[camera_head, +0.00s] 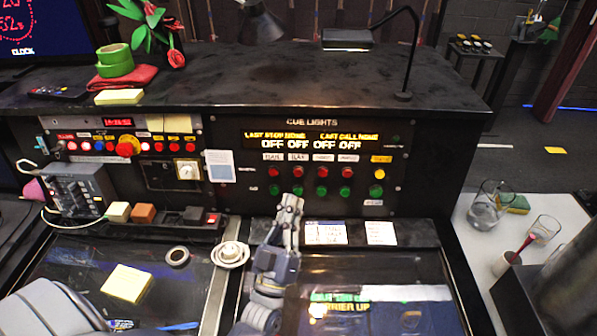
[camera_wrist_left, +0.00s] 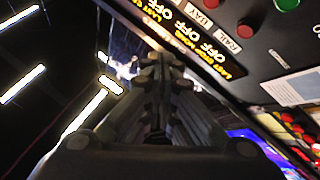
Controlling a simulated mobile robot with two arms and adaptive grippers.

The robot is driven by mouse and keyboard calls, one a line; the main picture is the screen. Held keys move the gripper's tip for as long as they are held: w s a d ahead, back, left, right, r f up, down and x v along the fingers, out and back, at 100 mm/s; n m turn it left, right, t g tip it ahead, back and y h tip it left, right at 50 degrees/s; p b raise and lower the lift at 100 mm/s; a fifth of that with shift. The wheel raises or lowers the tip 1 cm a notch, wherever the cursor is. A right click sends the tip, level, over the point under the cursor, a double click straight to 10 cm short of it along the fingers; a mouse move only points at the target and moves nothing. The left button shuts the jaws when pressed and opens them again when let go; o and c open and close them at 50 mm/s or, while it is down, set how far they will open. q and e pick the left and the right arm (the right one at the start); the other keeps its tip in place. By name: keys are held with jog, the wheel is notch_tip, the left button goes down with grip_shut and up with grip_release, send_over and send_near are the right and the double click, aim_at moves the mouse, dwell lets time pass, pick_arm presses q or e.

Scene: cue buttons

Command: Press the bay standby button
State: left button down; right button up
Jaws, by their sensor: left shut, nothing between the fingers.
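The cue lights panel (camera_head: 400,150) stands upright at the back of the desk, with a row of red buttons above a row of green ones. The second column's small label cannot be read in the head view, but a label reading BAY (camera_wrist_left: 211,4) shows in the left wrist view beside one reading RAIL (camera_wrist_left: 228,44). The second column has a red button (camera_head: 297,172) and a green button (camera_head: 297,189). My left gripper (camera_head: 291,199) is shut and empty, its tips just below that green button in the picture. Contact cannot be told. My right gripper is not in view.
A display (camera_head: 310,140) above the buttons reads OFF several times. A second control panel (camera_head: 130,150) stands left. A desk lamp (camera_head: 402,60) is on the top shelf. Glasses (camera_head: 488,205) stand on a white table at right. White cards (camera_head: 325,232) lie below the panel.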

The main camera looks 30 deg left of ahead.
aim_at(298, 172)
pick_arm(q)
jog(key=w+a+b, duration=0.1)
jog(key=w, duration=0.1)
jog(key=w+a+f+b, duration=0.1)
jog(key=w, duration=0.2)
jog(key=w+a+b, duration=0.1)
jog(key=w, duration=0.2)
jog(key=shift+a+f+b, duration=0.2)
jog(key=shift+a+b, duration=0.15)
jog(key=shift+a, duration=0.05)
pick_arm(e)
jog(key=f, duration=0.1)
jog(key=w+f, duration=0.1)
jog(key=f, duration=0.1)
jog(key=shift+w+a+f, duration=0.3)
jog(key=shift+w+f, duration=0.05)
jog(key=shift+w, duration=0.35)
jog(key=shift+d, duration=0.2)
pick_arm(q)
jog(key=shift+w, duration=0.1)
jog(key=shift+w+a, duration=0.2)
jog(key=shift+w, duration=0.1)
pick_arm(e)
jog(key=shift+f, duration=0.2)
